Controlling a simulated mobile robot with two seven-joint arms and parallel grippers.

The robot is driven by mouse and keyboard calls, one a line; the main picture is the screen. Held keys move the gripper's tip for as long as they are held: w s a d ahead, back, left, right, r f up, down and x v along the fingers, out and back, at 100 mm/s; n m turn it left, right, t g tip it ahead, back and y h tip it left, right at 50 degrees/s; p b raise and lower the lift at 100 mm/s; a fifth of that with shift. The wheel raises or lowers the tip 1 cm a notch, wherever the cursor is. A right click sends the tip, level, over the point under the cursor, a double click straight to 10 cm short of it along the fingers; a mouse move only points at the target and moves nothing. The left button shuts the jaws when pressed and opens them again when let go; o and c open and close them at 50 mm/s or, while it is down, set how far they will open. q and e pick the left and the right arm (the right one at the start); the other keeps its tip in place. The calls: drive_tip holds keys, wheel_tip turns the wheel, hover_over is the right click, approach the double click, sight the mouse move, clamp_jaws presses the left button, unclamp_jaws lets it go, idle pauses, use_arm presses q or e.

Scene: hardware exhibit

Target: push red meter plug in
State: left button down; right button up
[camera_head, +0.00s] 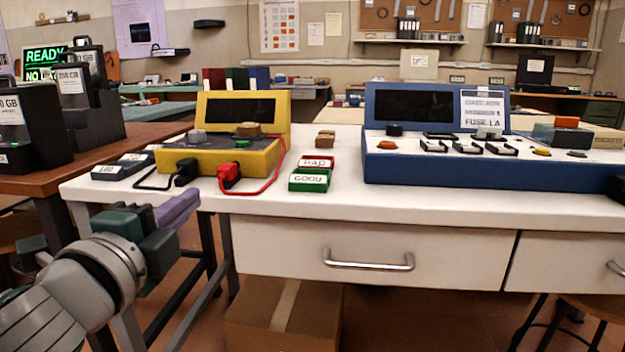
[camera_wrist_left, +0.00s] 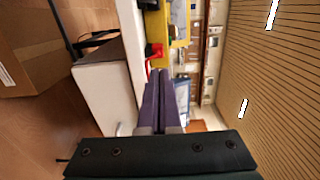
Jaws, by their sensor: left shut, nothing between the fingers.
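The red meter plug (camera_head: 229,175) sits at the front face of the yellow meter (camera_head: 268,158), with a red lead running off to the right. I cannot tell how deep it sits. A black plug (camera_head: 186,172) with a black lead is to its left. My left gripper (camera_head: 190,200) has purple fingers, shut and empty, in front of the table edge, left of and below the red plug, apart from it. In the left wrist view the shut fingers (camera_wrist_left: 161,88) point toward the red plug (camera_wrist_left: 154,50) and the yellow meter (camera_wrist_left: 152,5). My right gripper is not in view.
The white table (camera_head: 330,197) holds red and green label blocks (camera_head: 310,178) right of the meter and a blue console (camera_head: 430,172) further right. Dark flat boxes (camera_head: 122,166) lie to the left. A drawer handle (camera_head: 368,261) sticks out in front.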

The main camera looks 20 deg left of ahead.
sight(224, 173)
use_arm(q)
drive_tip(key=b+x, duration=0.1)
drive_tip(key=x, duration=0.7)
drive_tip(key=shift+w+a+b, duration=0.1)
drive_tip(key=shift+w+b, duration=0.25)
drive_tip(key=shift+w, duration=0.05)
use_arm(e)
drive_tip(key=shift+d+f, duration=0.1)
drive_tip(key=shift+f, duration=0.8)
